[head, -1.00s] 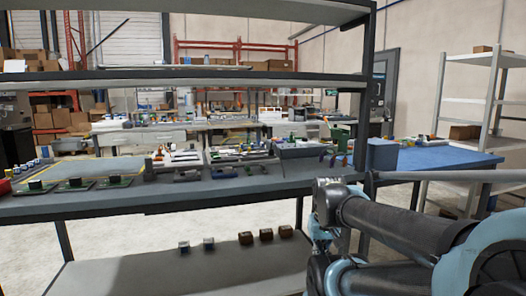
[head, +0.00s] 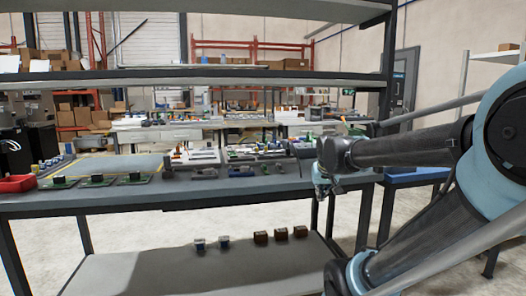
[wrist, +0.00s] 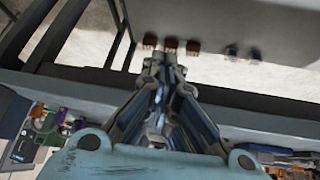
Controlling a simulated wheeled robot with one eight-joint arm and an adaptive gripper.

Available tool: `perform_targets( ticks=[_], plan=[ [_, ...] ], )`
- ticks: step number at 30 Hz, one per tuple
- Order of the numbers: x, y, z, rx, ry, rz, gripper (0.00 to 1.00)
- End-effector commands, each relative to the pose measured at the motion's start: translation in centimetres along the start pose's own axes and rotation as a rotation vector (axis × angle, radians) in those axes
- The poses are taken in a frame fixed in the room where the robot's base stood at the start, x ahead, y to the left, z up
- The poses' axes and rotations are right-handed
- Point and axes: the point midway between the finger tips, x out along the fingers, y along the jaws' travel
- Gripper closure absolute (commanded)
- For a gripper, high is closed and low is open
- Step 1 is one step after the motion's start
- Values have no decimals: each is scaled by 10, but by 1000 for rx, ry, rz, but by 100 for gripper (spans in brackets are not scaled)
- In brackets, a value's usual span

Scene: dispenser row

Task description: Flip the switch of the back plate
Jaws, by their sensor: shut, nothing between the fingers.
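No switch can be made out clearly, and I cannot tell which item is the back plate. Three green plates with dark blocks on them lie in a row on the left of the workbench (head: 120,205) in the head view: a left one (head: 58,183), a middle one (head: 97,181) and a right one (head: 135,179). My gripper (head: 322,190) is at the right end of the bench, near its front edge, far from these plates. In the wrist view my gripper (wrist: 160,62) points past the bench edge, its fingers together and empty.
A red bin (head: 17,184) stands at the bench's left end. An upper shelf (head: 200,78) spans above. Brown blocks (head: 281,234) and bluish ones (head: 223,242) stand on the lower shelf (head: 150,274).

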Motion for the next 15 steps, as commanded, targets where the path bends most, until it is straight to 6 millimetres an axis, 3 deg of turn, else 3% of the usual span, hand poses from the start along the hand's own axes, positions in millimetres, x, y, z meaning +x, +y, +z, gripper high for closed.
perform_targets(
  ticks=[1, 3, 9, 15],
  plan=[
    [0, -9, -29, -13, 44, -8, 100],
    [0, -22, -67, -23, 110, -19, 100],
    [-1, -69, -172, -50, 297, -71, 100],
    [-5, -126, -256, -75, 459, -141, 100]
  ],
)
